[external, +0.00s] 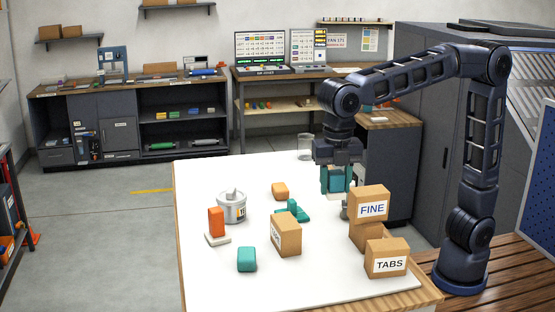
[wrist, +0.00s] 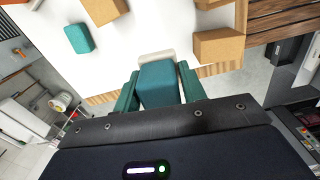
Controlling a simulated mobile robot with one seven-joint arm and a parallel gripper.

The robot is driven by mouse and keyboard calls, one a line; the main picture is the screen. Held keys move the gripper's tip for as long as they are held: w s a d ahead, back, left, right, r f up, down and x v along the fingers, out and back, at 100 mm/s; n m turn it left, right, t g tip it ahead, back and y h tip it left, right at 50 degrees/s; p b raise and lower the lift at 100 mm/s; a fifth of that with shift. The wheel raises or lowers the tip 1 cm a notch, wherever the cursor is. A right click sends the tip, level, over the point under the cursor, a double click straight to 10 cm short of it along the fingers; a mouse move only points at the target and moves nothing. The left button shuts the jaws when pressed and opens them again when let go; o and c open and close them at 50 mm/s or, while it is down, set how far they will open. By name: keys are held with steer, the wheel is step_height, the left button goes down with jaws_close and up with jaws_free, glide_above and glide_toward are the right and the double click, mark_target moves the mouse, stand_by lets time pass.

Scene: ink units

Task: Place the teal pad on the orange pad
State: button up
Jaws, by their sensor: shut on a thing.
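My gripper (external: 337,190) is above the far right part of the white table. It is shut on a teal block with a pale end; the block (wrist: 159,82) sits between the teal fingers in the wrist view. A rounded teal block (external: 247,259) lies near the front of the table. A small rounded orange block (external: 280,191) lies further back, left of my gripper. An upright orange block (external: 216,222) stands on a pale base at the left. I cannot tell for sure which of these orange pieces is the orange pad.
A tub (external: 232,208) stands near the left edge. A carton (external: 287,236) stands mid-table beside a teal piece (external: 298,211). FINE (external: 369,200) and TABS (external: 386,258) cartons crowd the right. A clear glass (external: 305,147) is at the back. The front left has free room.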

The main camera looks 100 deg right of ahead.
steer(key=w+d+r, duration=0.3)
steer(key=w+d, duration=0.1)
steer(key=w, duration=0.4)
steer(key=w+d+r, duration=0.4)
steer(key=w, duration=0.4)
step_height(320, 180, up, 2)
steer(key=r+n, duration=0.1)
glide_above(216, 209)
step_height(216, 209, down, 20)
steer(key=shift+f, duration=0.15)
steer(key=o, duration=0.9)
steer(key=shift+f, duration=0.1)
steer(key=shift+o, duration=0.4)
